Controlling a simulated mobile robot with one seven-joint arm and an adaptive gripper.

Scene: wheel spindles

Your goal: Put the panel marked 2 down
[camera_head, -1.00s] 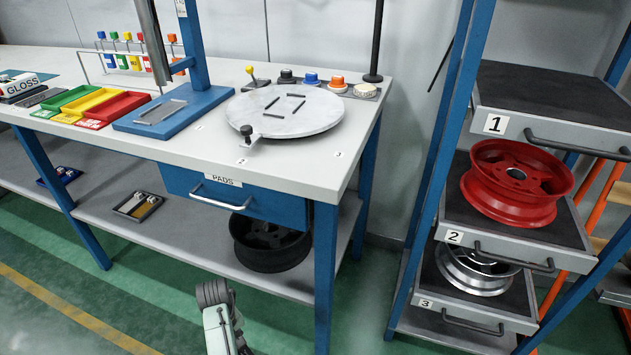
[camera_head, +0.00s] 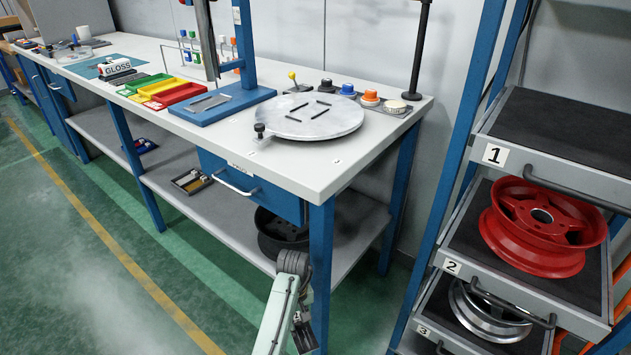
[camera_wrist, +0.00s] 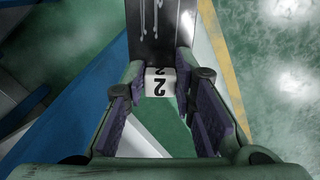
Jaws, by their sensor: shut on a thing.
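The panel marked 2 (camera_wrist: 160,35) is a dark strip with thin light streaks, running to the top edge of the wrist view. A white end block or tag (camera_wrist: 160,84) with a black 2, upside down, sits at its near end. My gripper (camera_wrist: 161,100) is shut on it, with purple-padded fingers on either side. Green floor shows beneath.
The workbench (camera_head: 310,180) carries a round grey turntable (camera_head: 320,122), coloured trays and knobs. A black wheel (camera_head: 270,235) lies on its lower shelf. The rack at right has numbered trays, with a red wheel (camera_head: 545,215) and a silver wheel (camera_head: 485,320). Green floor at left is open.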

